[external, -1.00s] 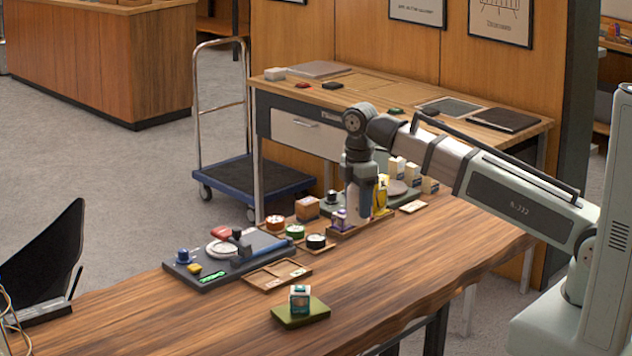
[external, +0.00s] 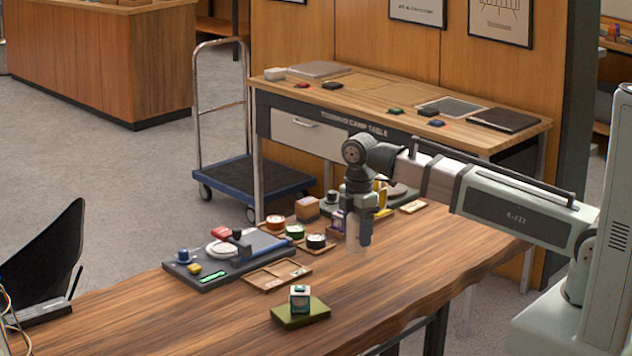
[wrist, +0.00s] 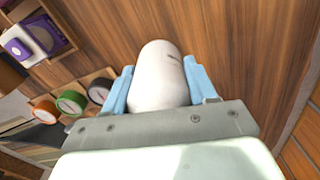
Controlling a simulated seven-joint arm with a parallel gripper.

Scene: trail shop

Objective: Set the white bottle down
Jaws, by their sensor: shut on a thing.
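My gripper (external: 358,234) is shut on the white bottle (wrist: 158,78), with a light-blue finger on either side of it in the wrist view. In the external view, the pale bottle (external: 353,242) hangs below the fingers, partly hidden by them. It is over the bare wooden table (external: 420,255), in front of the small wooden tray. I cannot tell whether its base touches the table.
Orange, green and black round tins (external: 316,241) stand left of my gripper, by a dark tray (external: 205,283) of tools. A purple-labelled box (wrist: 25,45) is close by. A small teal-and-white box (external: 299,297) stands on a green pad (external: 318,314) nearer the front. The table to the right is clear.

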